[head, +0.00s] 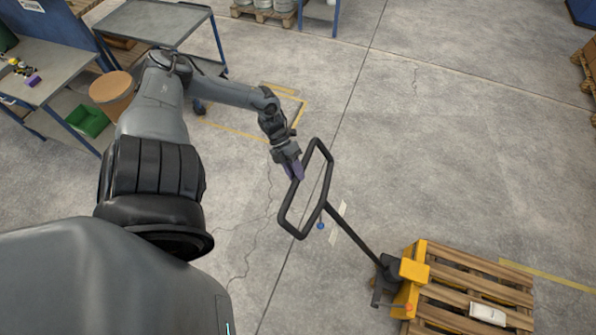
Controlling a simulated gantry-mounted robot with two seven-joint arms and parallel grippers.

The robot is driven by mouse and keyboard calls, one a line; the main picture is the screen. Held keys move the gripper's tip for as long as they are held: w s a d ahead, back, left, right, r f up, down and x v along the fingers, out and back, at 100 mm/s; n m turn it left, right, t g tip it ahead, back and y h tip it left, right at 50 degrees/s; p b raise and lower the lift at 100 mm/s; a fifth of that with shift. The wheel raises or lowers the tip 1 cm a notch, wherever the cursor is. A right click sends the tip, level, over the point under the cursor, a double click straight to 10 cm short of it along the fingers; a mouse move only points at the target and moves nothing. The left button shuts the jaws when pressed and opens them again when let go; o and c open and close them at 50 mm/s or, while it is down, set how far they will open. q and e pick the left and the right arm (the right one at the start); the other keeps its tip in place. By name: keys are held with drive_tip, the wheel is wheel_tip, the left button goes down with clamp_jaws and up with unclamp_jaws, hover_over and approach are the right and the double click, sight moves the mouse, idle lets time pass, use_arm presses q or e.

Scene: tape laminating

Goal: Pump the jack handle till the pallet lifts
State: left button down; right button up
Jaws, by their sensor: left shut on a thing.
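The pallet jack is at the lower right, with a yellow body (411,275) and a black loop handle (325,190) on a long dark shaft tilted toward me. My left gripper (294,170) is shut on the upper left side of the handle loop. The wooden pallet (455,278) sits at the jack's yellow end, and a small white item (488,314) lies on it. The forks are hidden by the pallet slats, and I cannot tell any gap between pallet and floor. My right gripper is not in view.
A grey cart (155,22) and a workbench (45,75) with a green bin (90,120) stand at the upper left. A brown round stool or drum (112,88) is beside them. Another loaded pallet (265,14) is at the top.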

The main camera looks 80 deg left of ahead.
use_arm(q)
drive_tip(key=shift+s+a+f, duration=0.1)
drive_tip(key=shift+f, duration=0.05)
drive_tip(key=c, duration=0.8)
unclamp_jaws()
drive_tip(key=shift+c, duration=0.2)
drive_tip(key=p+v, duration=0.4)
drive_tip(key=v, duration=0.6)
drive_tip(key=shift+r+p, duration=0.4)
drive_tip(key=shift+r, duration=0.05)
